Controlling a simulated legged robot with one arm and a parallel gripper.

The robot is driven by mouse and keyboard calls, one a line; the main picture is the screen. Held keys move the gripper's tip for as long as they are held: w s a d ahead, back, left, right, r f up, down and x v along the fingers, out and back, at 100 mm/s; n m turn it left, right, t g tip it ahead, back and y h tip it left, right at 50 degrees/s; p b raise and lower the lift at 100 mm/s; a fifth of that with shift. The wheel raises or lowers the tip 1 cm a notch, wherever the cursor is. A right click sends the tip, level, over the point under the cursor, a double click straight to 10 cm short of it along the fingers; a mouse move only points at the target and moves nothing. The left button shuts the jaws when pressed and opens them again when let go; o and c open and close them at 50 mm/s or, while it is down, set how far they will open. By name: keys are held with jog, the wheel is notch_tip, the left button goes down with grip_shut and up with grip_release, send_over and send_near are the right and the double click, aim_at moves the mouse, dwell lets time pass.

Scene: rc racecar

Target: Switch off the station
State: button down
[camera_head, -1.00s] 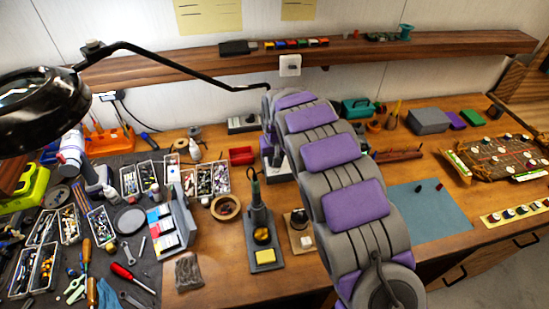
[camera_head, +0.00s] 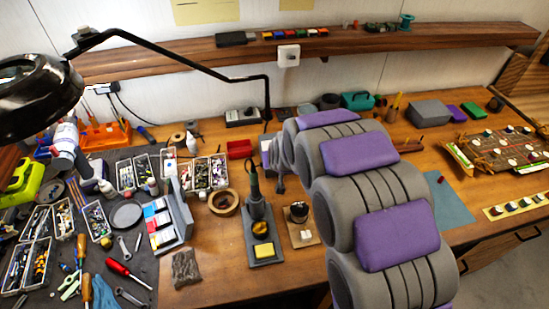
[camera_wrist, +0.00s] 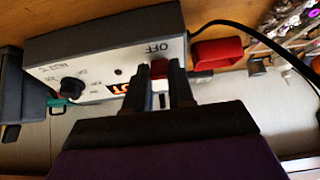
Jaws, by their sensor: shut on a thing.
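The station (camera_wrist: 110,55) is a grey box with a pale front panel, seen upside down in the wrist view. Its panel has a black knob (camera_wrist: 72,88), an orange-lit display (camera_wrist: 121,88) partly covered by a finger, and a red switch (camera_wrist: 158,68) beside the word OFF. My gripper (camera_wrist: 160,67) is at the panel, its two dark fingers on either side of the red switch and shut on it. In the head view my arm hides most of the station and the fingers; only a bit of the station (camera_head: 266,147) shows.
A red bin (camera_head: 240,149) stands beside the station. A soldering iron stand (camera_head: 263,235) with a yellow sponge is in front. A lamp arm (camera_head: 190,62) reaches over the back of the bench. Parts trays and tools crowd the left; a blue-grey mat (camera_head: 450,205) lies right.

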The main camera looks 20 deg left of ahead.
jog(key=shift+s+d+f+t+y+b, duration=0.1)
jog(key=shift+s+f+t+y+b, duration=0.25)
jog(key=shift+t, duration=0.25)
jog(key=shift+f, duration=0.1)
jog(key=c, duration=1)
grip_release()
jog(key=shift+o, duration=0.2)
jog(key=shift+r, duration=0.25)
jog(key=p+v, duration=0.3)
jog(key=v, duration=1.4)
jog(key=shift+s+d+f, duration=0.15)
jog(key=shift+f, duration=0.1)
